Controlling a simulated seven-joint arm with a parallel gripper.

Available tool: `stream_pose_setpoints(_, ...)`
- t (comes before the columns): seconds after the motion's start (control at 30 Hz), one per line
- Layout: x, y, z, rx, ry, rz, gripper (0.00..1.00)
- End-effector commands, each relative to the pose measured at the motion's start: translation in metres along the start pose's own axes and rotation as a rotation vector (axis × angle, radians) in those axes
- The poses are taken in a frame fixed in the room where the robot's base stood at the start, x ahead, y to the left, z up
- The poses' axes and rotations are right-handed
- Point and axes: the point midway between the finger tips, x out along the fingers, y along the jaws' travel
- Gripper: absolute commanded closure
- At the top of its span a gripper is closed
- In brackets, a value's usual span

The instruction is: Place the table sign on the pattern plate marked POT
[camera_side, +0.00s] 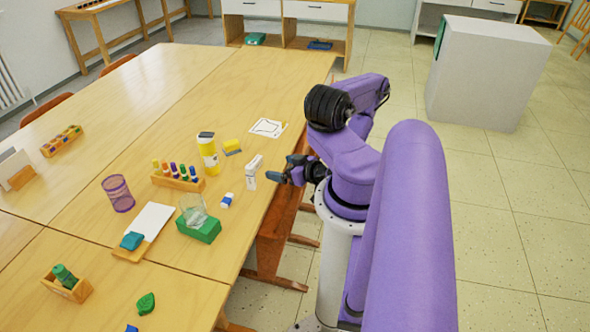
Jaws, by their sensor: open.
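A white card in a wooden base (20,178), which looks like the table sign, stands at the far left edge of the view, partly cut off. A white plate with a dark outline (268,128) lies flat near the table's right edge; it may be the pattern plate, but I cannot read any POT marking. My gripper (280,171) is open and empty at the table's right edge, just right of a small white upright object (253,168). It is far from the card, and nearer to the outlined plate, which lies behind it.
Between my gripper and the card stand a yellow bottle (208,155), a marker rack (178,180), a purple mesh cup (118,194) and a green block (199,229) with a clear cup. A yellow sponge (232,147) lies near the plate. The table's back half is mostly clear.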

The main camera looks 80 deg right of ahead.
Motion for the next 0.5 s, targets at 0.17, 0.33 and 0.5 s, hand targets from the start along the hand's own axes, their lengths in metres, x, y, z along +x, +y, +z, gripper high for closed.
stream_pose_setpoints(0.17,-0.02,0.001,0.001,0.007,-0.002,0.006,0.06)
stream_pose_setpoints(0.33,-0.035,0.002,0.001,0.006,-0.002,0.007,0.06)
stream_pose_setpoints(0.5,-0.044,0.001,0.001,0.004,-0.002,0.003,0.06)
